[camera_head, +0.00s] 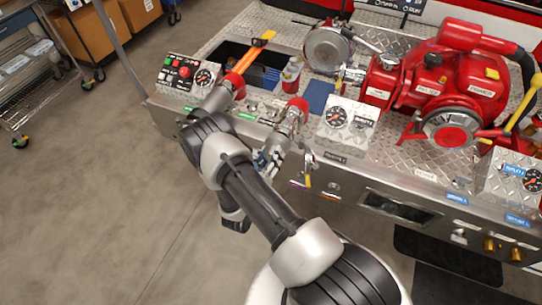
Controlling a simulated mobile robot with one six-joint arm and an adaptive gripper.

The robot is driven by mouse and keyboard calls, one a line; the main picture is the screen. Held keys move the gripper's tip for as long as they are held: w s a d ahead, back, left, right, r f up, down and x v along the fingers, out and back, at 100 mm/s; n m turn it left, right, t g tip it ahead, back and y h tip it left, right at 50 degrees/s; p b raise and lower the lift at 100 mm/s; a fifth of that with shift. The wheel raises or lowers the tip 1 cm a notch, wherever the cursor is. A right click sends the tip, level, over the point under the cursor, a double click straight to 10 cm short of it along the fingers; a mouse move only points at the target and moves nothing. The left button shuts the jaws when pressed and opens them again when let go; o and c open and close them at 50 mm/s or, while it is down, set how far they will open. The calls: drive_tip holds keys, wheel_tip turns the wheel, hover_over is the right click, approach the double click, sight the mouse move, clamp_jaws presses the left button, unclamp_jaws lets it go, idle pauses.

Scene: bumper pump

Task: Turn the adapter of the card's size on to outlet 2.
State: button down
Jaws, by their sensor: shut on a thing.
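My gripper (266,158) is at the front edge of the pump deck. It is shut on a small metal fitting, which I take to be the adapter; the fingers and my arm largely hide it. Just beyond it is a silver pipe piece with a red end (290,118); I cannot tell whether they touch.
A second red-ended silver pipe (225,92) is to the left, near an orange-yellow handle (257,48) and a control panel (188,75). The red pump (440,85) fills the right. The floor at left (90,200) is clear.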

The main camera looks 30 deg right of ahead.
drive_tip(key=shift+b+x, duration=0.75)
drive_tip(key=shift+x, duration=1.1)
idle(1.6)
drive_tip(key=m+b, duration=0.1)
drive_tip(key=m, duration=0.4)
idle(0.4)
drive_tip(key=m+b, duration=0.1)
drive_tip(key=m, duration=0.2)
drive_tip(key=shift+m, duration=1.1)
